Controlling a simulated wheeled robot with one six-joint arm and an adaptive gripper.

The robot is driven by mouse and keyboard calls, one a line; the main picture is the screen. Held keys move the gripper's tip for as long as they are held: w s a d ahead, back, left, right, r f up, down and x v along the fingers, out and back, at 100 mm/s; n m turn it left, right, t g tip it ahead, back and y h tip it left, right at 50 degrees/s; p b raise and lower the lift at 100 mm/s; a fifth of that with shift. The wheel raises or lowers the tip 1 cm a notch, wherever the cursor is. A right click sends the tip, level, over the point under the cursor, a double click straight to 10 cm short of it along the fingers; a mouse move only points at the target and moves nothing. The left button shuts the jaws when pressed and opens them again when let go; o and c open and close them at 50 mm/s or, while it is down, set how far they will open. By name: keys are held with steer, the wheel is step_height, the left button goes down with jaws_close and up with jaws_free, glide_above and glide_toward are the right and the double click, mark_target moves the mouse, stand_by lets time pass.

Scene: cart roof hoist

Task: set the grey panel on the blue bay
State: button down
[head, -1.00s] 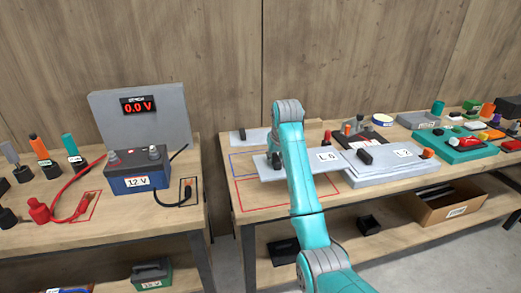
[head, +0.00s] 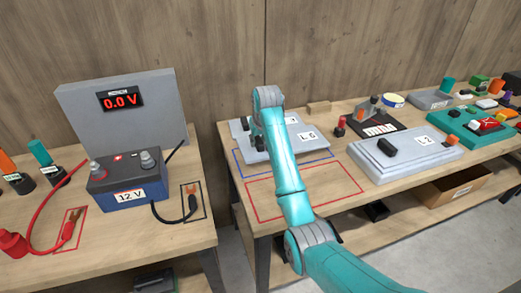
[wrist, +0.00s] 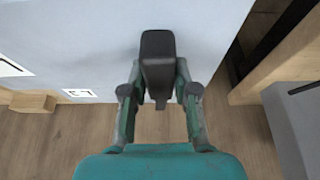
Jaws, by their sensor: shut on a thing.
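The grey panel (head: 283,150), marked L 6, is a flat plate over the back left of the right bench. My gripper (head: 258,150) is mostly hidden behind my arm in the head view. In the wrist view my gripper (wrist: 158,100) is shut on the panel's black handle (wrist: 158,50). I cannot tell whether the panel touches the bench.
A red outline (head: 300,215) in front is empty. A thick grey block (head: 405,152) marked L 2 stands to the right, by a dark tool stand (head: 375,126). The left bench holds a 12 V battery (head: 127,187) and a meter (head: 120,100).

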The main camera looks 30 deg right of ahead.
steer(key=shift+f, duration=2.3)
steer(key=c, duration=0.9)
jaws_free()
steer(key=v, duration=1.2)
